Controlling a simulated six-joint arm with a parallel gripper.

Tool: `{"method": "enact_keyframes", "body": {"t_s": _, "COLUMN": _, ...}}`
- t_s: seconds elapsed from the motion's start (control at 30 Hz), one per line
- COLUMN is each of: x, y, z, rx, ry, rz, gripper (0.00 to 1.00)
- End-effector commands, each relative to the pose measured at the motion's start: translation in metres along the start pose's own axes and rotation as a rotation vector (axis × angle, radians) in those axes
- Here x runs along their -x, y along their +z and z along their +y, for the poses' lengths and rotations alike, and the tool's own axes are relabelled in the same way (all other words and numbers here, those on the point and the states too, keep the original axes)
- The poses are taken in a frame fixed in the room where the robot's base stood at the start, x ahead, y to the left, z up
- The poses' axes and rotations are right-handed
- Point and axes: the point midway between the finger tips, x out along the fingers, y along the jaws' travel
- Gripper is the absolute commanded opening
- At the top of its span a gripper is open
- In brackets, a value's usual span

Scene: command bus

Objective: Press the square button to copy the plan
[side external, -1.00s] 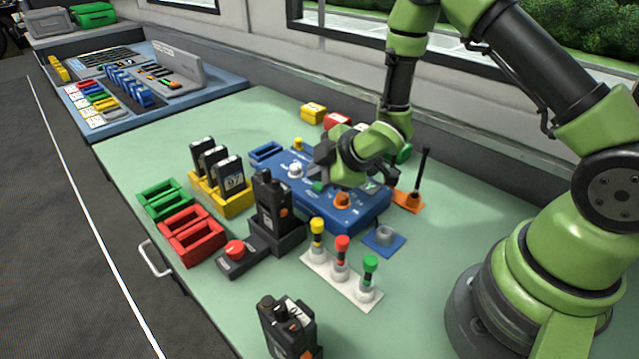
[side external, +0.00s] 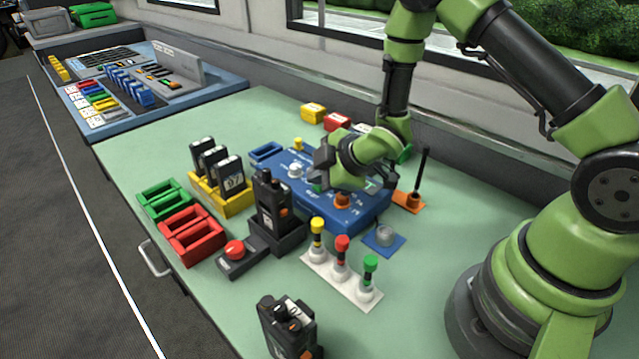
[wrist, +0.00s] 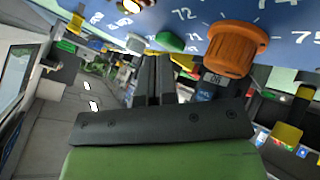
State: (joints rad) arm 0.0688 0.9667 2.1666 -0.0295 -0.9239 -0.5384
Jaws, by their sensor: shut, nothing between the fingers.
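The blue console (side external: 345,222) stands in the middle of the green table. It carries a white knob (side external: 295,170), an orange knob (side external: 342,200) and a green button (side external: 317,188). In the wrist view, the green button (wrist: 170,41) looks rounded, beside the orange knob (wrist: 236,48) and a pale round button (wrist: 135,42). I cannot make out which control is the square button. My gripper (side external: 322,168) is shut and empty, tilted low over the console near the green button. In the wrist view its fingers (wrist: 157,62) end close to the green button; contact cannot be told.
A black radio in its charger (side external: 272,205) stands left of the console. A white strip with yellow, red and green knobs (side external: 341,275) lies in front. An orange base with a black antenna (side external: 412,198) stands close to my gripper's right. The table's right front is clear.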

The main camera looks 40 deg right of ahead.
Motion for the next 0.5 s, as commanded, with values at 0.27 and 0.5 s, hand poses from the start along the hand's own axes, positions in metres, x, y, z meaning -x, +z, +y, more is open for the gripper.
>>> {"method": "enact_keyframes", "body": {"t_s": 0.27, "x": 0.0001, "y": 0.0002, "z": -0.0001, "rx": -0.001, "ry": 0.0, "rz": -0.001, "gripper": 0.0}}
{"method": "enact_keyframes", "body": {"t_s": 0.5, "x": 0.0056, "y": -0.0041, "z": 0.0043, "rx": -0.001, "ry": 0.001, "rz": 0.0, "gripper": 0.0}}
